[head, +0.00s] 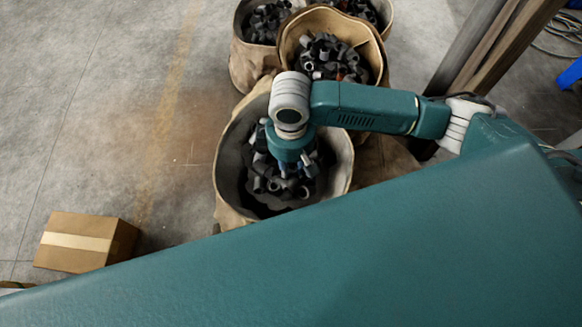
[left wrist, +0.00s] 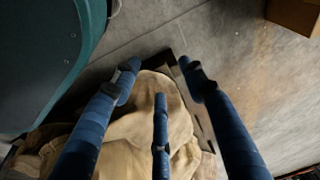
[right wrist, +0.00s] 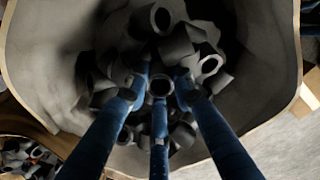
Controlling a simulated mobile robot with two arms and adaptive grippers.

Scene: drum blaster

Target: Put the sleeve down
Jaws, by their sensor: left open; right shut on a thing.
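My right gripper (head: 288,168) points down into the near fabric sack (head: 228,160) in the head view. In the right wrist view its three blue fingers (right wrist: 160,90) are shut on a small dark sleeve (right wrist: 160,86), whose round opening shows between the fingertips. Several loose dark grey sleeves (right wrist: 183,45) lie in the sack just below and around it. I cannot tell whether the held sleeve touches them. My left gripper (left wrist: 160,80) is open and empty in the left wrist view, above crumpled tan cloth (left wrist: 150,125). It is not in the head view.
Two more sacks of dark parts stand behind, the middle one (head: 290,40) and one at the back left (head: 240,55); part of another shows beyond. A cardboard box (head: 85,240) lies on the floor at left. Brown posts (head: 500,45) stand at right. The left floor is mostly clear.

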